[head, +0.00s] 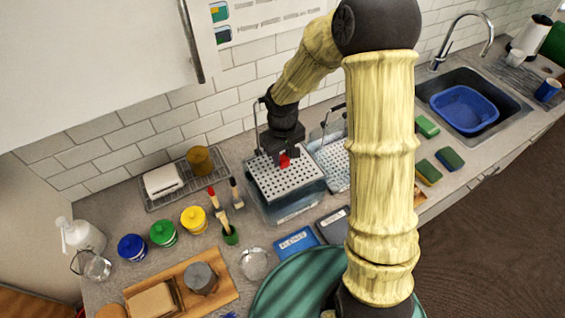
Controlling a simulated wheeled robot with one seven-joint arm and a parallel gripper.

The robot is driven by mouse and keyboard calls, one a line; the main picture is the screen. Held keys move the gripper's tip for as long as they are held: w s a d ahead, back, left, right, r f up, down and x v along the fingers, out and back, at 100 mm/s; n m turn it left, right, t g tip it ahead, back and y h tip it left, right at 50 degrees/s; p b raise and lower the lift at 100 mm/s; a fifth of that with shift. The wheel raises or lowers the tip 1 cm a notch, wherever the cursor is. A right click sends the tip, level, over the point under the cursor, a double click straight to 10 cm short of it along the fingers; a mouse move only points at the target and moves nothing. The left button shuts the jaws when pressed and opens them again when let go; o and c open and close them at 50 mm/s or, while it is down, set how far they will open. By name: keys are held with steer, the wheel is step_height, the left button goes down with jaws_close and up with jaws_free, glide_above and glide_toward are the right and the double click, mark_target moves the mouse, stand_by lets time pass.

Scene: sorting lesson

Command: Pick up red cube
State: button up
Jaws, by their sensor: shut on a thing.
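The red cube (284,161) shows at the tip of my gripper (281,157), over the perforated grey top of a clear container (300,182). My gripper is shut on the cube and points down from my arm. My gripper's dark body hides part of the cube. I cannot tell whether the cube touches the perforated top or is just above it.
A second perforated tray (335,172) stands right beside the container. Blue (132,247), green (163,233) and yellow (194,219) lidded jars stand to the left. A wooden board (218,291) lies in front. A sink with a blue basin (463,107) is at the right.

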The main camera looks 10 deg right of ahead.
mark_target(283, 157)
step_height(283, 157, up, 6)
steer(key=shift+r+b, duration=0.2)
steer(key=shift+b, duration=0.4)
steer(key=shift+f, duration=0.1)
